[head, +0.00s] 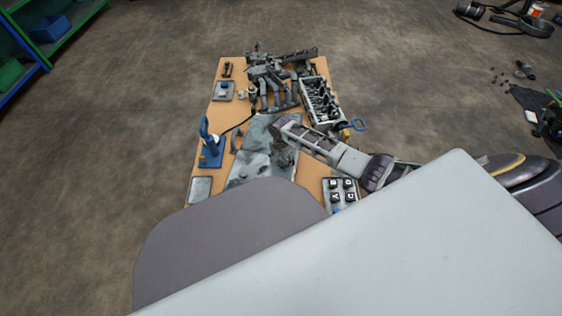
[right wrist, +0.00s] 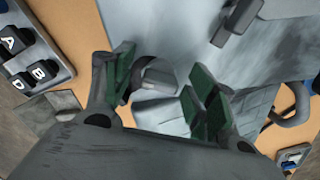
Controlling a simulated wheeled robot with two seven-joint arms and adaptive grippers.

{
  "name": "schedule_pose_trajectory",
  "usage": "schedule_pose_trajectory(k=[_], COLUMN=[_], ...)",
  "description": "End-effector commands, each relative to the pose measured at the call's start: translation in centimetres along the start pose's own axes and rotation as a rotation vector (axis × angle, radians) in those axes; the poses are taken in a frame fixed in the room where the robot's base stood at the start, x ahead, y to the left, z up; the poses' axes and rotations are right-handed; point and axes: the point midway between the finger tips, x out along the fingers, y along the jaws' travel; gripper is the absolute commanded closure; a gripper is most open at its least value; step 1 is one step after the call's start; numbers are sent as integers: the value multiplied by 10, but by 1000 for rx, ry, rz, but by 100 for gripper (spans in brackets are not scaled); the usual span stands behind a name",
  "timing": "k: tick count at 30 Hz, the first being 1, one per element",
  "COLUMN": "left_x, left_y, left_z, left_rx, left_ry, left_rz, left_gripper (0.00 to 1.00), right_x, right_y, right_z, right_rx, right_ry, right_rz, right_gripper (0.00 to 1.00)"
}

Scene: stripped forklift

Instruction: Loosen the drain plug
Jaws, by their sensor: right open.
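My right gripper (head: 284,157) reaches over the grey metal part (head: 262,135) in the middle of the workbench. In the right wrist view the right gripper (right wrist: 160,68) is open, with green pads on both fingers. Between the fingers is a small grey plug-like piece (right wrist: 158,78) with a faceted head and a rounded rim, which looks like the drain plug. The pads stand apart from it on both sides, and I cannot tell its height relative to the fingertips. In the head view it is too small to make out. My left gripper is not in view.
The wooden workbench (head: 222,108) also carries a tray of lettered black blocks (head: 341,191), a blue stand (head: 210,150), a metal crate of parts (head: 321,101) and a blue-handled tool (head: 354,125). Grey machinery (head: 270,82) stands at the back.

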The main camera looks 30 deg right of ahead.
Motion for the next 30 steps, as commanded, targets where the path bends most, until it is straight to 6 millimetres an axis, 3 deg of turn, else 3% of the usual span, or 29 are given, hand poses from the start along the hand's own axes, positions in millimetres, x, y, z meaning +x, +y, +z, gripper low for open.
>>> schedule_pose_trajectory(k=[2, 14, 30], left_x=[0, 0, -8], left_y=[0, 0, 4], left_z=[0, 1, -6], left_rx=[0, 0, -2], left_ry=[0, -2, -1], left_rz=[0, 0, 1], left_gripper=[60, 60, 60], right_x=[0, 0, -1], right_y=[0, 0, 0], right_z=[0, 0, 0], right_rx=[0, 0, -195], right_ry=[0, 0, 0], right_rz=[0, 0, 1], right_gripper=[43, 93, 94])
